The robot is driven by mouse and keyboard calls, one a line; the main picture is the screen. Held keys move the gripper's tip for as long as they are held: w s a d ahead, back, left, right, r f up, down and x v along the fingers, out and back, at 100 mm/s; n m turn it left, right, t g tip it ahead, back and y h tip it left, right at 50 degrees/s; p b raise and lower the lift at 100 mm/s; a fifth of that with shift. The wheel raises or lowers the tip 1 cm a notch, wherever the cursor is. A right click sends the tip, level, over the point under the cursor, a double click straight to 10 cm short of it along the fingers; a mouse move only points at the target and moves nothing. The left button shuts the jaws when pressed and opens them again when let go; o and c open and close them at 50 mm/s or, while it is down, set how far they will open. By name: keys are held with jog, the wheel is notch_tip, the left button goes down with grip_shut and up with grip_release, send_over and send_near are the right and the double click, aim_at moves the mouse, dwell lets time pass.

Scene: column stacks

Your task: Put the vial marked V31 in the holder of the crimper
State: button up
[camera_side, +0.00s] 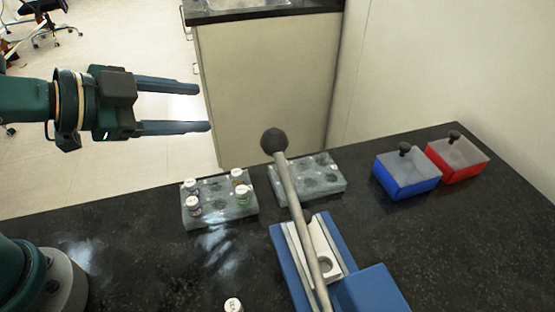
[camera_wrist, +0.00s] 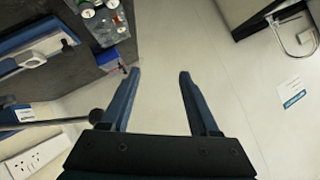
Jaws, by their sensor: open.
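My gripper (camera_side: 204,108) is open and empty, pointing right, high at the left in the side view. In the wrist view its fingers (camera_wrist: 160,74) are apart over bare floor. Several white-capped vials stand in the left rack (camera_side: 222,214), such as a back vial (camera_side: 238,176) and a front vial (camera_side: 193,206). Another capped vial (camera_side: 233,305) is cut off at the bottom edge. The cap marks are too small to read, so I cannot tell which is V31. The blue crimper (camera_side: 372,290) has a pale plate with a round holder (camera_side: 325,265); its lever (camera_side: 292,195) crosses in front. The holder looks empty.
A second rack (camera_side: 336,181) with no vials showing stands behind the crimper. A blue box (camera_side: 407,178) and a red box (camera_side: 462,163), each with a black knob, stand at the right. The lever's black ball (camera_side: 274,142) rises high above the dark bench.

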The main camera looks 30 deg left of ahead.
jog(key=s+d+f+m+g+h, duration=0.4)
jog(key=d+f, duration=0.1)
jog(key=d, duration=0.1)
jog(key=m+g+h, duration=0.3)
jog(key=g, duration=0.5)
send_near(226, 303)
jog(key=x, duration=0.4)
jog(key=shift+w+d, duration=0.15)
jog(key=shift+d, duration=0.05)
jog(key=shift+f, duration=0.25)
jog(key=shift+s+d+f, duration=0.2)
jog(key=shift+s, duration=0.05)
jog(key=shift+x, duration=2.35)
jog(key=shift+w, duration=0.1)
grip_shut()
